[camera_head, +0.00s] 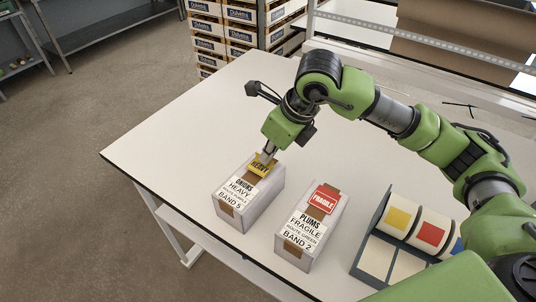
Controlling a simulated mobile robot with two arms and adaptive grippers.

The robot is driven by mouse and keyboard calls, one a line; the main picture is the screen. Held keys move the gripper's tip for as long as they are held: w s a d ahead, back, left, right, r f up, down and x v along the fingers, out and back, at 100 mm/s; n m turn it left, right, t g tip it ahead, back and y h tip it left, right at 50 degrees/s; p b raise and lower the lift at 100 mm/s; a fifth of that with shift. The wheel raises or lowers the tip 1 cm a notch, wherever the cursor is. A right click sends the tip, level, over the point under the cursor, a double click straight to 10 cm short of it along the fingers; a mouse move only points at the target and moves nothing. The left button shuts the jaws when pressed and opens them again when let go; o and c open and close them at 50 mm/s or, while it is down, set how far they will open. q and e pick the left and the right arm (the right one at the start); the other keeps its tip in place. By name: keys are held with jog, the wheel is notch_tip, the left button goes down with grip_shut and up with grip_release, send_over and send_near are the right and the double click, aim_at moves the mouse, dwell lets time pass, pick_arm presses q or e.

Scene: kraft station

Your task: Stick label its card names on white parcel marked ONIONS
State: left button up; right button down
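The white parcel marked ONIONS (264,197) stands near the table's left front edge. Its card (240,190) reads ONIONS, HEAVY, a small route line and BAND 5. A brown tape strip runs over the parcel. A yellow label reading HEAVY (259,168) is at the far part of the parcel's top. My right gripper (265,158) is over that end, its fingers closed at the label's far edge. I cannot tell whether the label is pressed flat or slightly raised. My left gripper is not in view.
A second white parcel (325,236), marked PLUMS, FRAGILE, BAND 2, stands to the right with a red FRAGILE label (324,199) on top. A grey label holder (369,236) with yellow, red and blue labels is further right. The table (190,130) is clear at left.

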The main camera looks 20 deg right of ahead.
jog(key=shift+f+b, duration=0.4)
jog(key=shift+b, duration=0.15)
dwell(0.8)
jog(key=c, duration=2.2)
grip_release()
jog(key=shift+r+p, duration=1.1)
jog(key=shift+r, duration=1.15)
